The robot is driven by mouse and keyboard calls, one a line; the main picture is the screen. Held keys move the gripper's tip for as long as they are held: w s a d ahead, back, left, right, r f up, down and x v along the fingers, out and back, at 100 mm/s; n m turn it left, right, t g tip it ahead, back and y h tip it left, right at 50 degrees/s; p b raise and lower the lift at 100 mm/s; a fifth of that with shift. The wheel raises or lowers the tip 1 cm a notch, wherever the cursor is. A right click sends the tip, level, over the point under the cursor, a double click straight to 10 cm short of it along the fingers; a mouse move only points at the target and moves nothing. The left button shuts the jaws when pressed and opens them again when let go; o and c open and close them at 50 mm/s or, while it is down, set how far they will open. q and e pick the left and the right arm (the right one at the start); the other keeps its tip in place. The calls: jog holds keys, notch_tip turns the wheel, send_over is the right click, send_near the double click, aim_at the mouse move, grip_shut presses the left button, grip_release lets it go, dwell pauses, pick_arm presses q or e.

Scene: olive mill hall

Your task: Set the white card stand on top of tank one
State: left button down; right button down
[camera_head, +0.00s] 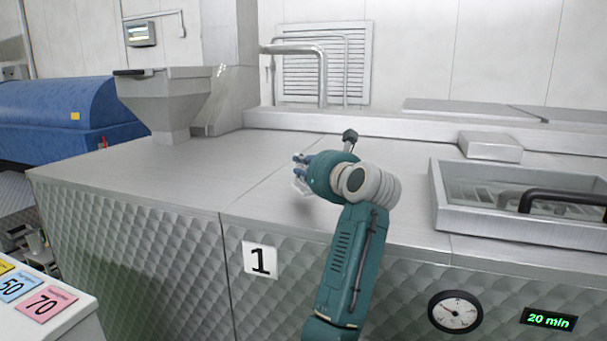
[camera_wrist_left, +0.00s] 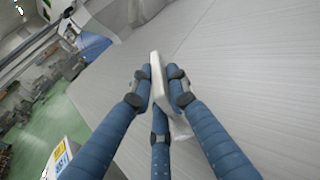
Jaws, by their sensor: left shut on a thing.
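Tank one (camera_head: 265,225) is the quilted-metal tank with a "1" label on its front and a flat brushed-metal top. My left gripper (camera_head: 300,172) is over this top, near the seam on its left side. In the left wrist view, the blue fingers of my left gripper (camera_wrist_left: 160,88) are shut on the white card stand (camera_wrist_left: 155,68), seen nearly edge-on. In the head view the stand is mostly hidden by the gripper. I cannot tell whether it touches the metal top. My right gripper is in neither view.
A framed open basin (camera_head: 440,205) with a black handle is at the right of the top. A grey hopper (camera_head: 165,95) stands at the far left. The top around the gripper is clear. Coloured number cards (camera_head: 46,301) lie on a white surface at the lower left.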

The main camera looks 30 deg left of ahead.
aim_at(303, 187)
pick_arm(q)
notch_tip(303, 187, down, 2)
jog(key=shift+f+p, duration=0.2)
jog(key=shift+p, duration=0.1)
jog(key=shift+w+f, duration=0.1)
jog(key=shift+f, duration=0.2)
jog(key=c, duration=2.1)
grip_release()
jog(key=shift+f, duration=0.1)
jog(key=o, duration=0.4)
